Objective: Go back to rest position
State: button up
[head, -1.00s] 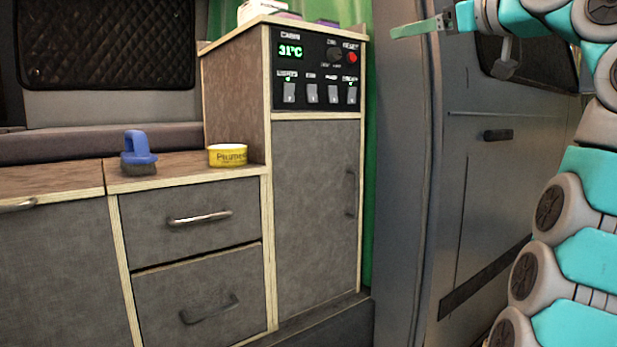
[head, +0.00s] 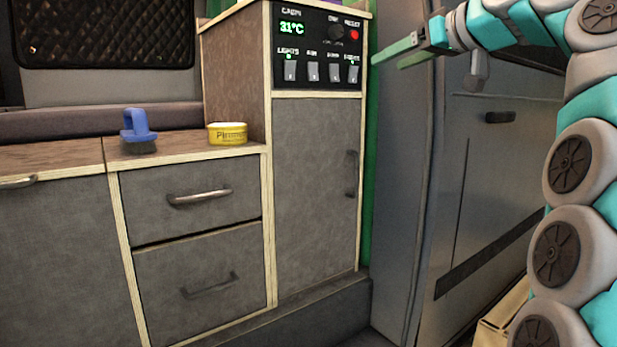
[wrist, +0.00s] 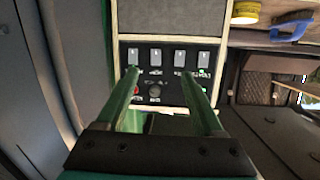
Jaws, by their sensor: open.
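My gripper (head: 386,55) is at the upper right of the head view, in front of the grey van door and to the right of the control panel (head: 318,47). Its two green fingers are apart with nothing between them. In the wrist view the open fingers (wrist: 172,88) point toward the panel, with its switches and knob showing between and beyond them. I cannot tell the exact gap to the panel, but no contact shows. The panel reads 31°C and has several switches and a red button.
A blue-handled brush (head: 137,132) and a yellow tin (head: 228,133) stand on the wooden counter (head: 75,152). Below are drawers (head: 190,200) and a tall cupboard door (head: 315,190) with handles. A van door (head: 500,190) is at right. A light box (head: 505,312) is low at right.

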jog(key=s+a+f+m+g+h, duration=0.1)
jog(key=s+a+f+g, duration=0.2)
jog(key=f, duration=0.8)
jog(key=s+a+f+m+g+h, duration=0.15)
jog(key=s+f, duration=0.35)
jog(key=f, duration=0.5)
jog(key=s+a+f+m+g+h, duration=0.1)
jog(key=s+a+f+m+g, duration=0.2)
jog(key=f, duration=0.8)
jog(key=s+d+f+g+h, duration=0.2)
jog(key=s+d+f+g, duration=0.1)
jog(key=s+f, duration=1)
jog(key=s+d+f+g+h, duration=0.2)
jog(key=s+d+f+g, duration=0.1)
jog(key=s+f, duration=1)
jog(key=s+g, duration=0.1)
jog(key=s, duration=0.3)
jog(key=shift+s+d, duration=0.25)
jog(key=shift+s, duration=0.05)
jog(key=shift+r, duration=0.1)
